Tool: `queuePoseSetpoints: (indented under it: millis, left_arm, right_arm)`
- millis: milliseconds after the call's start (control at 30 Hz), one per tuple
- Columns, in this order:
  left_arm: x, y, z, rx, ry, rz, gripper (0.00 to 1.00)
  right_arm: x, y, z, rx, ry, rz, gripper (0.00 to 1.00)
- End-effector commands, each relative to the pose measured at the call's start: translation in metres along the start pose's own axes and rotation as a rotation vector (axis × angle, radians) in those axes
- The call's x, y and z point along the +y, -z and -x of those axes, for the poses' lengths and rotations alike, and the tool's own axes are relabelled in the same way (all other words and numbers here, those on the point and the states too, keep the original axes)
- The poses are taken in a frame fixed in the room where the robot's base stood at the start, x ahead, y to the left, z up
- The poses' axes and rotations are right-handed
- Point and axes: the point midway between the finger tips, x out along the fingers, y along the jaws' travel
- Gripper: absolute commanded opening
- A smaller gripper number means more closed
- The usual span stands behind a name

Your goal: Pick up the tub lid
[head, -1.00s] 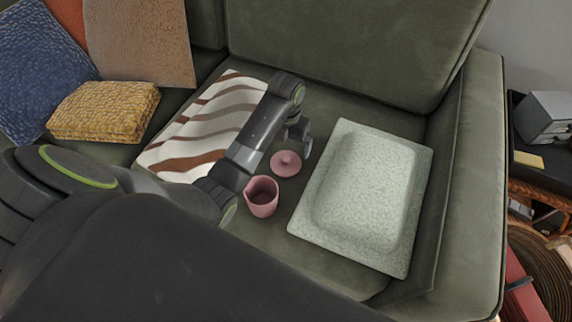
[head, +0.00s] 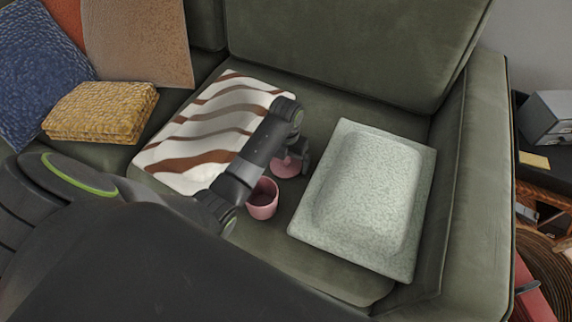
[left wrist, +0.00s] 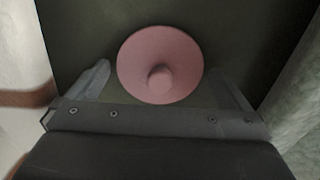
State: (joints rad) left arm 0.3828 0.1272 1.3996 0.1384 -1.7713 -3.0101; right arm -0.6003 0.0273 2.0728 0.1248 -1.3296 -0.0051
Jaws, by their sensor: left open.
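The pink tub lid (head: 284,167) lies on the green sofa seat, partly hidden by my left gripper in the head view. In the left wrist view the lid (left wrist: 160,62) is a round disc with a central knob, between and slightly beyond the fingertips. My left gripper (head: 294,162) is open above the lid, and its fingers (left wrist: 166,84) stand apart on either side, not visibly touching it. The pink tub (head: 263,200) stands open on the seat in front of the lid, partly hidden by my left arm. My right gripper is not in view.
A pale speckled tray-like cushion (head: 367,195) lies close to the right of the lid. A striped folded cloth (head: 207,130) lies to the left. A yellow folded textile (head: 100,112) and cushions are farther left. The sofa backrest (head: 350,45) rises behind.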

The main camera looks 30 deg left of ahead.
Motion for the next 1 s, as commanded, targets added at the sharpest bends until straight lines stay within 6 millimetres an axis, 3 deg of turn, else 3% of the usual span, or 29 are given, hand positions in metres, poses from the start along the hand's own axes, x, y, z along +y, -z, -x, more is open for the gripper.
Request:
queuePoseSetpoints:
  millis: [67, 333, 633, 700, 900, 1000]
  left_arm:
    - [0.000, 0.000, 0.000, 0.000, 0.000, 0.000, 0.99]
    - [0.000, 0.000, 0.000, 0.000, 0.000, 0.000, 0.63]
    - [0.000, 0.000, 0.007, -0.002, 0.000, 0.000, 0.63]
    - [0.000, -0.001, 0.017, -0.002, 0.000, 0.000, 0.63]
    - [0.000, 0.000, 0.060, -0.003, 0.000, -0.001, 0.63]
    - [0.000, 0.000, 0.072, -0.002, 0.000, -0.001, 0.63]
  right_arm:
    - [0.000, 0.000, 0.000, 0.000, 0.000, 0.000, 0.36]
    - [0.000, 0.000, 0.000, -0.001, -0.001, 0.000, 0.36]
    - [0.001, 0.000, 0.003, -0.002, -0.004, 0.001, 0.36]
    - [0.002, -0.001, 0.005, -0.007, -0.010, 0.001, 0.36]
    - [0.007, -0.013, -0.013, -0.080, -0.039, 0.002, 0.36]
    - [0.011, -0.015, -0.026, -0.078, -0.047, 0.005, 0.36]
